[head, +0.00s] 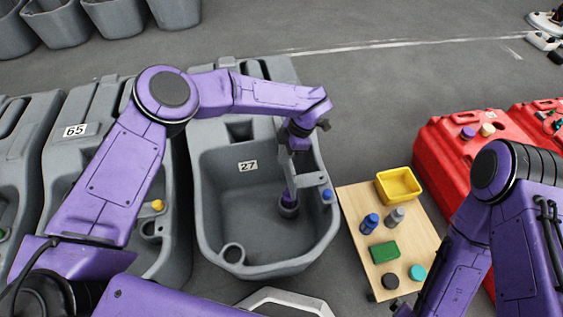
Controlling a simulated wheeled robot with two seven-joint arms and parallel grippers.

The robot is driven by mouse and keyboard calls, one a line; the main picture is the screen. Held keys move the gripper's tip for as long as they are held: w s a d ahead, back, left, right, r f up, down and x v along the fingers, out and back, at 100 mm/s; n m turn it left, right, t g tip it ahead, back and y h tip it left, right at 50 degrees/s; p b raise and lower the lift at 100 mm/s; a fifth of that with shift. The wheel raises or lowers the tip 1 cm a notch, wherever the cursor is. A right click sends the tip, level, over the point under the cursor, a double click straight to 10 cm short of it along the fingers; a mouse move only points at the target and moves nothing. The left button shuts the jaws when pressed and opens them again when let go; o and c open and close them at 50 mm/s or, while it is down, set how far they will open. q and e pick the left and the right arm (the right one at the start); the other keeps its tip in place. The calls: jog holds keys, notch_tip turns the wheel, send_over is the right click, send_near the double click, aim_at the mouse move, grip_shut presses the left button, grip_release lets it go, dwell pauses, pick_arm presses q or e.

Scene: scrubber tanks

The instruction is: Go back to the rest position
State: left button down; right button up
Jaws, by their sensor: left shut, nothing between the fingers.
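My left arm (165,95) reaches in from the left and bends down over the grey tank marked 27 (208,190). My left gripper (312,180) is shut and empty above the right part of that tank, close to a blue cap (327,195) at its right rim. I cannot tell the exact gap between them. My right arm (495,175) is bent at the right edge. Its lower end runs out of the picture at the bottom, and its gripper is not in view.
A wooden board (358,212) right of the tank bears a yellow bin (399,186), a green block (384,252) and several small caps. A red tank (437,155) stands behind my right arm. Grey tank 65 (90,112) is on the left.

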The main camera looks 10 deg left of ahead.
pick_arm(q)
jog(key=v, duration=0.3)
jog(key=shift+r, duration=0.3)
